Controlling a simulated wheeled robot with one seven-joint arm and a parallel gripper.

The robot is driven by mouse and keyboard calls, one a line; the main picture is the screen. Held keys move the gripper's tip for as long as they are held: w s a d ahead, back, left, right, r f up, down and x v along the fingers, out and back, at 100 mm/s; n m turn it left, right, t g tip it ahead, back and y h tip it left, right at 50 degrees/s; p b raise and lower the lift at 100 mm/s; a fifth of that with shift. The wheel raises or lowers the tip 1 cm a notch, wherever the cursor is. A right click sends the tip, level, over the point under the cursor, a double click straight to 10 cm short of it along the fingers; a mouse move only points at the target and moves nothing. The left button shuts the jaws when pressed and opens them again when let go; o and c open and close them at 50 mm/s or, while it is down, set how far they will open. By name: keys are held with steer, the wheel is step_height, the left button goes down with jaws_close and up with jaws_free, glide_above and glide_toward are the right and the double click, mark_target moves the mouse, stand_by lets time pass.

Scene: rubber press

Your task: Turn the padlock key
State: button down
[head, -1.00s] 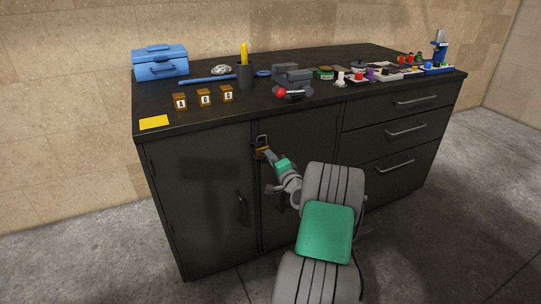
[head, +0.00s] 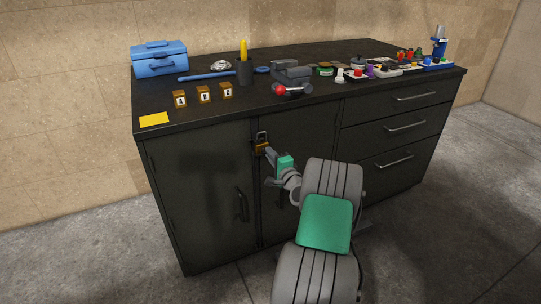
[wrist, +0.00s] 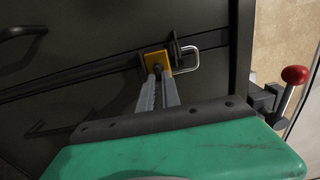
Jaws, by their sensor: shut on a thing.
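The brass padlock (head: 262,150) hangs by its shackle at the seam of the dark cabinet doors, just below the worktop. It also shows in the wrist view (wrist: 156,61), with its steel shackle (wrist: 189,61) to the right. My gripper (head: 266,151) reaches the padlock from below right. In the wrist view my gripper's fingers (wrist: 158,74) are close together at the padlock's key end. The key itself is hidden between the fingertips.
The dark cabinet (head: 205,190) has a door handle (head: 241,206) left of my arm and drawers on the right. On its top are a blue toolbox (head: 160,60), numbered blocks (head: 204,95), a yellow card (head: 154,120) and a vise (head: 291,76) with a red-knobbed handle (head: 279,90).

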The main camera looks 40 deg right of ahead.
steer(key=c, duration=1.5)
jaws_free()
steer(key=shift+c, duration=0.2)
steer(key=v, duration=0.7)
steer(key=shift+s+a, duration=0.2)
steer(key=shift+s, duration=0.2)
